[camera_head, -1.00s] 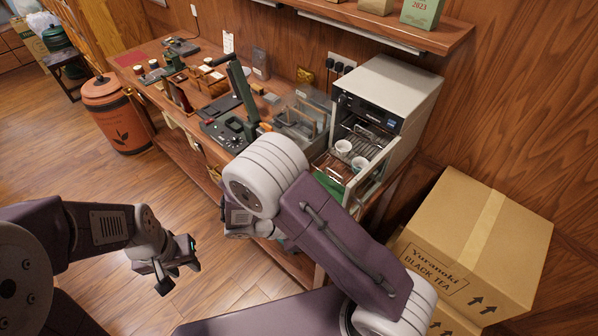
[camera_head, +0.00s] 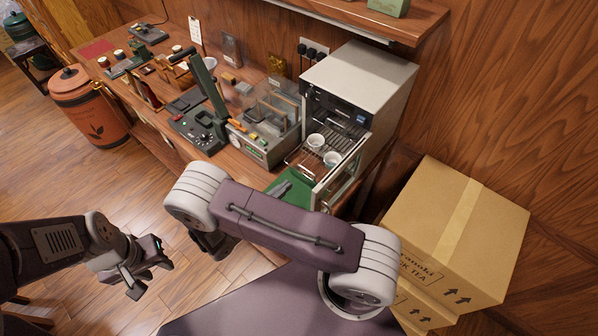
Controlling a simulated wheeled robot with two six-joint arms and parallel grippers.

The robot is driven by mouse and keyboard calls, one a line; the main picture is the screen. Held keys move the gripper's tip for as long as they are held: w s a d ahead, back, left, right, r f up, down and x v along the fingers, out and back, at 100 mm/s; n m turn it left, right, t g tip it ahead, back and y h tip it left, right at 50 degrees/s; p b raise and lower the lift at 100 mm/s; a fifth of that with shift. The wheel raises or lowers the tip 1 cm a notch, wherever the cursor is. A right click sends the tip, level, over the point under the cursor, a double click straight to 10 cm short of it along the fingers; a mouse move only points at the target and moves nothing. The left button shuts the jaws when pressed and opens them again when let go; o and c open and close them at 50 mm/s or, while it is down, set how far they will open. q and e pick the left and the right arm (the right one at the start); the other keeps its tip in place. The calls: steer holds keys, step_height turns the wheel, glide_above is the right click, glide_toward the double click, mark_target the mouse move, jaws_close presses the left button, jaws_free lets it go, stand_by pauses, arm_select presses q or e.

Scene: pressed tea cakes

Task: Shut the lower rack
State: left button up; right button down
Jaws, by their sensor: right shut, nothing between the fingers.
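The cabinet (camera_head: 362,75) with a pale top and dark control panel stands at the table's right end, its front open. A glass door with a pale frame (camera_head: 345,180) stands out from it. The wire lower rack (camera_head: 298,160) appears to project from the front; its far part is hidden by the door and cups. My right arm crosses in front, and a grey tip that looks like my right gripper (camera_head: 284,189) shows over a green surface, shut and empty, just in front of the rack. My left gripper (camera_head: 150,275) is open and empty, low over the floor at left.
Two white cups (camera_head: 316,141) stand in the cabinet's front opening. A press with a green lever (camera_head: 207,95) and a clear-walled box (camera_head: 272,118) stand left of the cabinet. Cardboard boxes (camera_head: 440,225) stand at right.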

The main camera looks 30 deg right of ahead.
mark_target(306, 170)
steer(key=p+x, duration=0.1)
steer(key=x, duration=0.4)
steer(key=shift+d+r+p, duration=0.1)
steer(key=shift+d+p, duration=0.1)
steer(key=shift+p, duration=0.1)
steer(key=shift+w+d, duration=0.15)
steer(key=shift+d, duration=0.15)
steer(key=shift+w+d+f+p, duration=0.2)
steer(key=shift+d+f+p, duration=0.1)
steer(key=shift+d, duration=0.2)
steer(key=shift+w+d+f, duration=0.1)
steer(key=shift+d, duration=0.05)
